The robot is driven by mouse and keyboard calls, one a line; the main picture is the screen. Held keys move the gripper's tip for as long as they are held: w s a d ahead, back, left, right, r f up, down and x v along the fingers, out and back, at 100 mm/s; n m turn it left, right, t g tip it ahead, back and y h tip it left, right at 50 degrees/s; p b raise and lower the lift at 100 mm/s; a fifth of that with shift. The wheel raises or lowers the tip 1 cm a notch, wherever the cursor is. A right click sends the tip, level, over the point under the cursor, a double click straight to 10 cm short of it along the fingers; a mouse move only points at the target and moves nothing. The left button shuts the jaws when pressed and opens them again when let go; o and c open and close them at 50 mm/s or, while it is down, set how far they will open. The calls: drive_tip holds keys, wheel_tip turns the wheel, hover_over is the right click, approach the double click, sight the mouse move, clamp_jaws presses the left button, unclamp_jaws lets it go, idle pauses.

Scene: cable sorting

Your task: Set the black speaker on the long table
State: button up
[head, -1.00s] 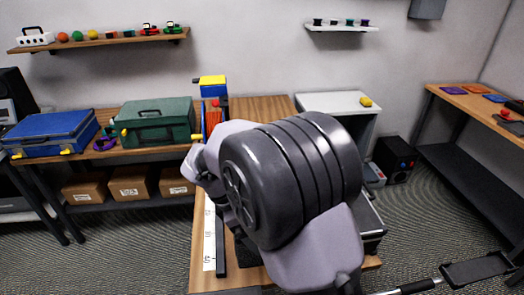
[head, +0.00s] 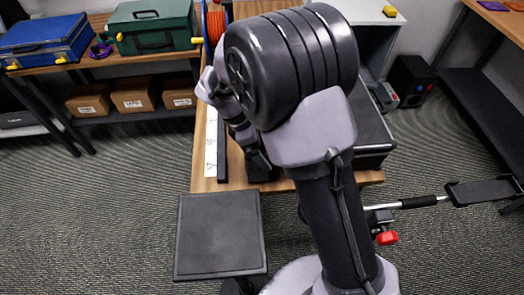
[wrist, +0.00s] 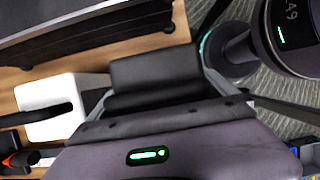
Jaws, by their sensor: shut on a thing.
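A small black block (wrist: 155,75), which looks like the black speaker, sits between the fingers of my gripper (wrist: 155,95) in the wrist view. In the head view my gripper (head: 252,150) points down at the front part of the wooden long table (head: 203,180), shut on the block. The block shows there as a dark shape (head: 262,172) close to the table's front edge. My arm hides most of it. I cannot tell whether its underside touches the wood.
A large dark case (head: 372,130) stands on the table just right of my gripper. A white marked strip (head: 211,145) and a black bar lie to the left. A black box (head: 411,82) stands on the floor at the right. A dark square panel (head: 220,235) is in front.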

drive_tip(key=shift+w+f, duration=0.1)
drive_tip(key=shift+f, duration=0.4)
drive_tip(key=shift+r, duration=0.2)
drive_tip(key=o, duration=1.7)
drive_tip(key=shift+f, duration=0.2)
drive_tip(key=shift+r, duration=0.1)
drive_tip(key=p+v, duration=0.6)
drive_tip(key=v, duration=0.6)
drive_tip(key=shift+r, duration=0.15)
drive_tip(key=s+d+r+m+y, duration=0.3)
drive_tip(key=s+d+r+m, duration=0.2)
drive_tip(key=r+m, duration=0.3)
drive_tip(key=s+d+r+m+t+y, duration=0.1)
drive_tip(key=s+d+r+m+t, duration=0.1)
drive_tip(key=s+m, duration=0.5)
drive_tip(key=s+d+r+m+t+y, duration=0.2)
drive_tip(key=s+d+r+m+t, duration=0.1)
drive_tip(key=s+r+m, duration=0.2)
drive_tip(key=s+m, duration=0.2)
drive_tip(key=s, duration=0.2)
drive_tip(key=shift+s+r+m+t+y, duration=0.2)
drive_tip(key=shift+s+m+t+y, duration=0.1)
drive_tip(key=shift+t, duration=0.1)
